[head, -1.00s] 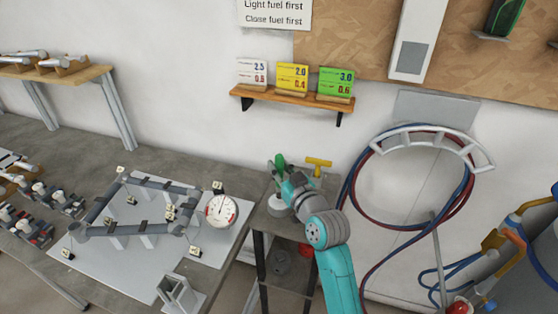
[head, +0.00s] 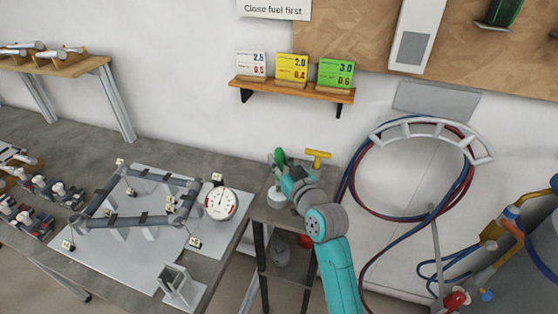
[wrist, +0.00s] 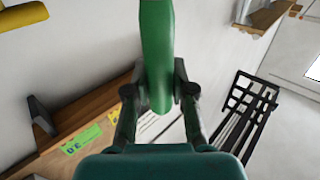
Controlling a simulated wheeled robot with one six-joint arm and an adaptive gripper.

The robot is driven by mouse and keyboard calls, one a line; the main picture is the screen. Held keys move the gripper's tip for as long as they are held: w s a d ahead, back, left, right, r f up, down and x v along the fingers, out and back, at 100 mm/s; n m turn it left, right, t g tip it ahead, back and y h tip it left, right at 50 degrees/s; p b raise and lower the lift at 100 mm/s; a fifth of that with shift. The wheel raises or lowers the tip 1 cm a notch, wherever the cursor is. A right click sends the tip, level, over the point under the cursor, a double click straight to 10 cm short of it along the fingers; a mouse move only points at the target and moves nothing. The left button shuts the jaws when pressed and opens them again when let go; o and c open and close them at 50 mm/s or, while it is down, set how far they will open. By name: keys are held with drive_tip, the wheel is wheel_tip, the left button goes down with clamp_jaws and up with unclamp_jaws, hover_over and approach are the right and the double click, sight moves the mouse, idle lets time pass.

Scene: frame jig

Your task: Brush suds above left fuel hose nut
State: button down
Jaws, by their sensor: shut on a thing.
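My gripper (wrist: 160,95) is shut on a green tapered handle (wrist: 157,50), which I take to be the brush. The handle points up between the fingers in the wrist view, and its bristle end cannot be made out. In the head view the green handle (head: 279,158) stands up at my gripper (head: 287,178), over a small stand. A white round pot (head: 277,198) sits on the stand just below my gripper. The red and blue hoses (head: 362,200) hang coiled at the right. A red fitting (head: 455,299) shows low at the right; the left fuel hose nut cannot be picked out.
A yellow T-shaped piece (head: 318,158) stands behind my gripper. A bench with a frame jig (head: 130,218) and a dial gauge (head: 220,203) is at the left. A wall shelf (head: 290,91) holds number cards. Cylinders (head: 525,270) stand at the far right.

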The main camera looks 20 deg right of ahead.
sight(279, 149)
drive_tip(key=shift+f, duration=0.5)
idle(0.8)
drive_tip(key=shift+r, duration=3.55)
